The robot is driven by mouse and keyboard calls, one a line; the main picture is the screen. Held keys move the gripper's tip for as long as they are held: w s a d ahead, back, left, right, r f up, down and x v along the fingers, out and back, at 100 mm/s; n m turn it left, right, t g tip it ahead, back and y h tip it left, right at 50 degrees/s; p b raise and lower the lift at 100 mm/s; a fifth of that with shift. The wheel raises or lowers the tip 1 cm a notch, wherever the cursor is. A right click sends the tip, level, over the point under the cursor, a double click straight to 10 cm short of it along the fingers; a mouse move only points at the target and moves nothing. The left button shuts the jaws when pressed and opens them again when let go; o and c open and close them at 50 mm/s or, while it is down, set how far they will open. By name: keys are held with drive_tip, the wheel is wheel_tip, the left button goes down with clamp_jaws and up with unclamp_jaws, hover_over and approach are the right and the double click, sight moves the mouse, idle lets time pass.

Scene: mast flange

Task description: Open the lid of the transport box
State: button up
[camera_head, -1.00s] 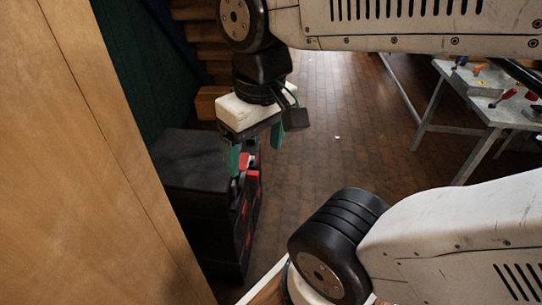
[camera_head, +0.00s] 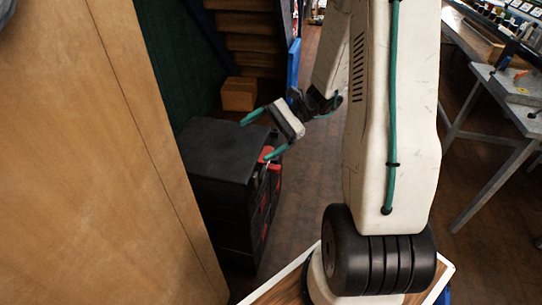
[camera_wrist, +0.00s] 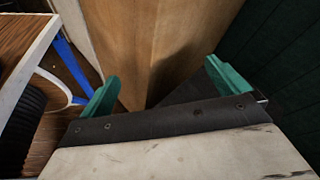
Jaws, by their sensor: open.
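The black transport box (camera_head: 222,150) stands on the floor left of centre in the head view. Its flat black lid looks shut, and red latches (camera_head: 267,155) show on its right side. My gripper (camera_head: 258,136) has green fingers spread wide with nothing between them. It points left, at the right edge of the lid; whether a finger touches the box or latch I cannot tell. In the wrist view my gripper's two green fingers (camera_wrist: 165,86) are apart, with a dark surface, perhaps the lid, partly hidden behind the gripper body.
A tall wooden panel (camera_head: 110,150) stands close on the box's left. A dark green wall, wooden steps (camera_head: 245,45) and a small carton (camera_head: 238,94) are behind it. A grey workbench (camera_head: 505,95) is at the right.

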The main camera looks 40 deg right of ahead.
drive_tip(key=w+d+f+m+t+h, duration=0.1)
drive_tip(key=d+f+m+t+h, duration=0.1)
drive_tip(key=d+f+m+t, duration=0.6)
drive_tip(key=w+d+f+m+t+h, duration=0.1)
drive_tip(key=d+f+m+t, duration=0.4)
drive_tip(key=f, duration=0.5)
drive_tip(key=w+a+g, duration=0.1)
drive_tip(key=w+a, duration=0.2)
drive_tip(key=w, duration=0.2)
drive_tip(key=shift+w+a+f, duration=0.15)
drive_tip(key=shift+w+a, duration=0.1)
drive_tip(key=shift+a, duration=0.1)
drive_tip(key=c, duration=1.3)
